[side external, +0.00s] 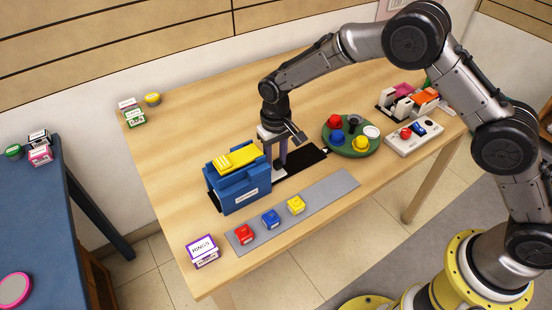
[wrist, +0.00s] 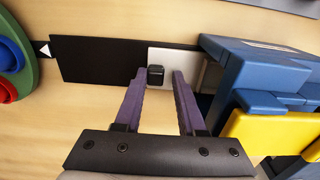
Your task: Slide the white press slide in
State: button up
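The white press slide (wrist: 186,66) is a flat white plate with a small black knob (wrist: 155,73). In the wrist view, its right end meets the blue press (wrist: 240,70); its left part lies over a black strip (wrist: 95,62). In the side external view, the blue press (side external: 238,190) has a yellow top (side external: 236,158), and the slide (side external: 275,177) shows partly beside it. My gripper (wrist: 158,78), with purple fingers, is open, one finger on each side of the knob with gaps showing. It points down at the slide (side external: 281,164); its height over the plate is unclear.
A round green tray (side external: 345,147) with coloured knobs stands right of the black strip. A grey strip (side external: 325,197) with red, blue and yellow blocks lies in front. A white button box (side external: 413,136) and a RINGS box (side external: 202,251) sit near the table edges. The table's back left is mostly clear.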

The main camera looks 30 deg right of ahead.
notch_tip(320, 180, up, 14)
dwell(0.6)
jog(key=shift+r, duration=2.45)
grip_shut()
